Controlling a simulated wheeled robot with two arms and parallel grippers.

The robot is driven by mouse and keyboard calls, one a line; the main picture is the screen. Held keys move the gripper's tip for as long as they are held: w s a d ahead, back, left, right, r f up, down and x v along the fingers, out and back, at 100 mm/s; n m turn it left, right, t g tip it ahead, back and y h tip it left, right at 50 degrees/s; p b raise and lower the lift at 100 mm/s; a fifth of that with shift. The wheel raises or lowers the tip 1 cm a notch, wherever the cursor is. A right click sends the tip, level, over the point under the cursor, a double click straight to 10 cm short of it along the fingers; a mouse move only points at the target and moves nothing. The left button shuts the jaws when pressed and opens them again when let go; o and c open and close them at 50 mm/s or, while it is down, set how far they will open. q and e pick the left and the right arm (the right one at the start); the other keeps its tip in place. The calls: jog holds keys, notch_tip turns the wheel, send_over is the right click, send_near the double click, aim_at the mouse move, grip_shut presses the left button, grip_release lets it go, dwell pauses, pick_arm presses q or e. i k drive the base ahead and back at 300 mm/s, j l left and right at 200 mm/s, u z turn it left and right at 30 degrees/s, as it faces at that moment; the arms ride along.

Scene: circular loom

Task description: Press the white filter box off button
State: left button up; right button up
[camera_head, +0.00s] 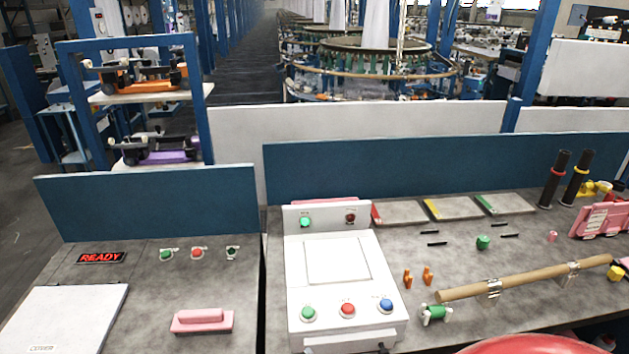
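The white filter box (341,258) stands on the grey bench at the centre. Its sloping front has a green button (308,313), a red button (347,309) and a blue button (386,304) in a row. Their small labels are too blurred to read, so I cannot confirm which is marked off. On its raised back panel a green lamp (306,222) looks bright and a red one (350,218) looks dark. Nothing covers the buttons. Neither of my grippers is in view.
On the left bench are a red READY sign (101,258), small buttons, a pink-handled block (203,320) and a white panel (65,318). Right of the box lie orange pegs (427,275), a green spool (434,315) and a long brown rod (530,278). A red rounded shape (528,345) fills the bottom right edge.

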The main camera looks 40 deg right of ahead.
aim_at(347, 308)
jog(key=z, duration=1.3)
